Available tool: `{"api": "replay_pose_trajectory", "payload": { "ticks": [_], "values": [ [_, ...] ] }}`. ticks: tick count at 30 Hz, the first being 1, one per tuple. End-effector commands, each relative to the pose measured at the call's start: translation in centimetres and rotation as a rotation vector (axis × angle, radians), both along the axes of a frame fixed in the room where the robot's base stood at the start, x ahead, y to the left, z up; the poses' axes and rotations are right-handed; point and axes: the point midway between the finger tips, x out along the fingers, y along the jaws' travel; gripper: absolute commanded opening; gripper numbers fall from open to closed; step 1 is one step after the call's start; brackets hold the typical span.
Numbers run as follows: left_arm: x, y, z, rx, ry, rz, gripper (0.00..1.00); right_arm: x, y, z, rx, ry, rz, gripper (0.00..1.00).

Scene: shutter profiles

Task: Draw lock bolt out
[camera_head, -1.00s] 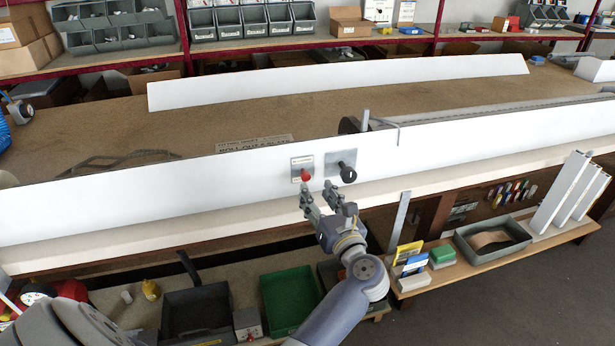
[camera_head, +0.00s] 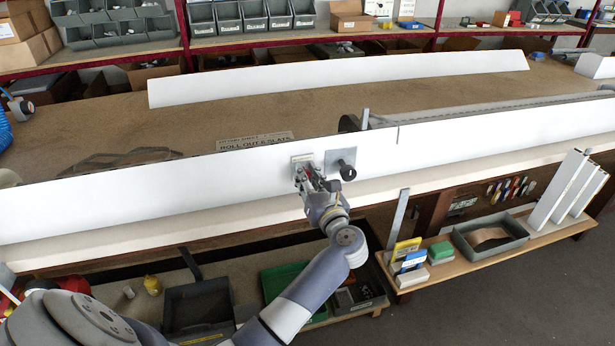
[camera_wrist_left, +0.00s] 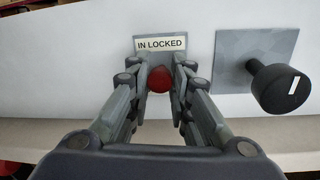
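The lock bolt shows as a red knob (camera_wrist_left: 159,79) in front of a small plate (camera_wrist_left: 161,44) labelled "IN LOCKED", on the white shutter profile (camera_head: 120,197). In the head view the red knob (camera_head: 309,173) is mostly covered by the fingers. My left gripper (camera_head: 312,177) is at the plate, with its fingers on both sides of the knob. The bolt's shaft is hidden. My right gripper is not in view.
A black knob (camera_wrist_left: 281,88) on a second plate (camera_head: 333,158) sticks out just right of the gripper. Below are a low shelf with a grey tray (camera_head: 490,252) and a green bin (camera_head: 284,280).

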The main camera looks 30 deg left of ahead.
Motion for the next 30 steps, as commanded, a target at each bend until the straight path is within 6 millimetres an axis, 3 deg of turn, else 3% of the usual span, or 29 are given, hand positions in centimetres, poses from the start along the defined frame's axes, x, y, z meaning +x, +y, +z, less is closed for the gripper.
{"api": "replay_pose_trajectory", "payload": {
  "ticks": [13, 21, 22, 24, 30],
  "values": [
    [-1.6, -2.0, -0.2, -0.003, 0.001, -0.001, 0.0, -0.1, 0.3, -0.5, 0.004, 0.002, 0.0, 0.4],
    [-1.8, -2.1, -0.1, -0.001, 0.002, 0.0, 0.0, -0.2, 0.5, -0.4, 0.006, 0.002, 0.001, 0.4],
    [-1.8, -2.1, -0.1, -0.002, 0.003, 0.0, 0.23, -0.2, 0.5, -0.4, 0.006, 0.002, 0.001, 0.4],
    [-1.8, -2.1, -0.1, -0.002, 0.003, 0.0, 0.39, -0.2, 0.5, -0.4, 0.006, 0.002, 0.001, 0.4],
    [-1.7, -2.0, -0.1, 0.0, 0.001, 0.0, 0.41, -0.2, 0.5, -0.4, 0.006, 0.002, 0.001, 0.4]
  ]
}}
